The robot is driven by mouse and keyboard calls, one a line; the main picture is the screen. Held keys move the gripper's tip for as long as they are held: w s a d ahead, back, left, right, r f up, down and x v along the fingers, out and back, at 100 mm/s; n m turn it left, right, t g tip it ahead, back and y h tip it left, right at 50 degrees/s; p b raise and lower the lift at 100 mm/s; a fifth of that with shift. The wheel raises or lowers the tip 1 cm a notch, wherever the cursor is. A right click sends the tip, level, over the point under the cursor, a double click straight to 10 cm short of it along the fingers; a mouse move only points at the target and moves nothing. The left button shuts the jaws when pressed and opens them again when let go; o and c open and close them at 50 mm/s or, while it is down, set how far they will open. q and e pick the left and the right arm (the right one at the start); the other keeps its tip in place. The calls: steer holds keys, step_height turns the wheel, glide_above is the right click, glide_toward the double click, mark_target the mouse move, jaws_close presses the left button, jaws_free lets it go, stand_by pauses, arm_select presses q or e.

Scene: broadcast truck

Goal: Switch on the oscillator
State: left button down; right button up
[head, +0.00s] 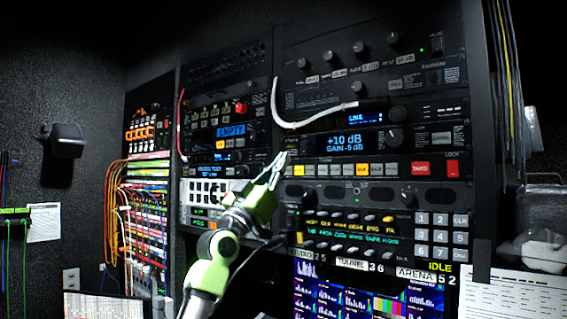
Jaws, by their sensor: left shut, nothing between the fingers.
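My left gripper (279,160) is in the middle of the head view, at the end of my green and white arm. Its slim fingers are together and hold nothing. They point up in front of the gap between the two rack columns, left of a unit with a blue display (340,143) reading "+10 dB". I cannot tell whether they touch the rack. No label reading oscillator is legible, so I cannot tell which unit it is. A black unit with several knobs (376,62) at the upper right has a small lit green light. My right gripper is not in view.
Below the display runs a row of lit buttons with a red TAKE button (420,169). A white cable (312,120) hangs across the rack front. A keypad (441,236) and a screen (370,290) lie lower. Patch cables (150,215) fill the left side.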

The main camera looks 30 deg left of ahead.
arm_select(q)
steer(key=s+f+b, duration=0.3)
steer(key=f+b, duration=0.1)
steer(key=f, duration=0.2)
steer(key=shift+f, duration=0.35)
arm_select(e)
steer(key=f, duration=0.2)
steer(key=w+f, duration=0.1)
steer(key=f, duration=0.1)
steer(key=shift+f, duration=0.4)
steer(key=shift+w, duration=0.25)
